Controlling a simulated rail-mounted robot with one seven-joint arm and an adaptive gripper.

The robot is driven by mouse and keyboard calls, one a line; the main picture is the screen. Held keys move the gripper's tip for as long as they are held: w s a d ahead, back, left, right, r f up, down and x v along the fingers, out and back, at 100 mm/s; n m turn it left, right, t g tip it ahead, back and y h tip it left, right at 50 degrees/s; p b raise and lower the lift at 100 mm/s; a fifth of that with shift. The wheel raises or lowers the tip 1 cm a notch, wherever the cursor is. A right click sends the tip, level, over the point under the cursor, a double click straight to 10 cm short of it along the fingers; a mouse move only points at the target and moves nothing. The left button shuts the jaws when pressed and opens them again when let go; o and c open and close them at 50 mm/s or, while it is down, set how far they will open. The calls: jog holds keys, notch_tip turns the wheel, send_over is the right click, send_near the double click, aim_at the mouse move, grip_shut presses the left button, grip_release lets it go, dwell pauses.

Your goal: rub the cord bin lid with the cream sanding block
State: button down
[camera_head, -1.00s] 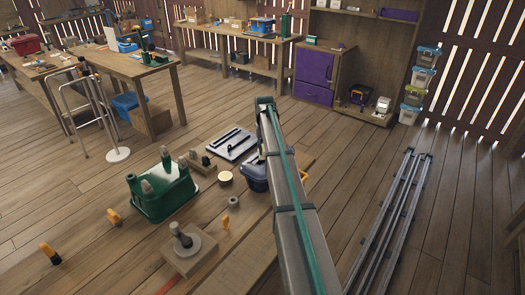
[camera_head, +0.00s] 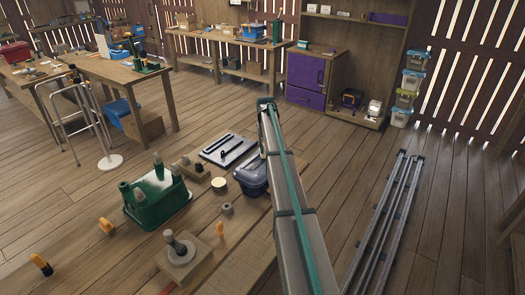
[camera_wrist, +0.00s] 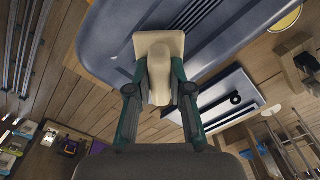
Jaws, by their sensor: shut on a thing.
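The cream sanding block (camera_wrist: 143,45) is a pale flat plate with a rounded grip on top, in the upper middle of the wrist view. My gripper (camera_wrist: 158,88) is shut on the grip, one green-and-grey finger on each side. Behind the block spreads the smooth blue-grey lid (camera_wrist: 232,25) of a bin. The block's plate lies over the lid near its edge; I cannot tell whether they touch. No label is readable.
Left of the bin are a round cream-topped thing (camera_head: 219,183), a green tub (camera_head: 160,202) with grey-topped posts, and a wooden board with a grey disc (camera_head: 178,248). A grey tray (camera_head: 226,148) with black bars lies behind. Long rails (camera_head: 385,215) run across the floor at right.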

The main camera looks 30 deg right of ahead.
aim_at(261, 159)
jog(key=shift+w+d, duration=0.15)
jog(key=shift+d, duration=0.15)
jog(key=shift+a, duration=0.1)
jog(key=shift+s+a+f, duration=0.1)
jog(key=shift+s+a, duration=0.25)
jog(key=shift+a, duration=0.3)
jog(key=shift+s+a+r, duration=0.1)
jog(key=shift+s+a, duration=0.3)
jog(key=shift+a, duration=0.2)
jog(key=shift+s+a+f, duration=0.1)
jog(key=shift+s+a, duration=0.25)
jog(key=shift+a, duration=0.3)
jog(key=shift+s+a+r, duration=0.1)
jog(key=shift+s+a, duration=0.35)
jog(key=shift+a, duration=0.5)
jog(key=shift+s+a+r, duration=0.1)
jog(key=shift+s+a, duration=0.35)
jog(key=shift+a, duration=0.5)
jog(key=shift+s+a, duration=0.45)
jog(key=shift+a, duration=0.5)
jog(key=shift+r+p, duration=0.15)
jog(key=shift+p, duration=0.2)
jog(key=shift+r+p, duration=1.25)
jog(key=shift+r, duration=1.6)
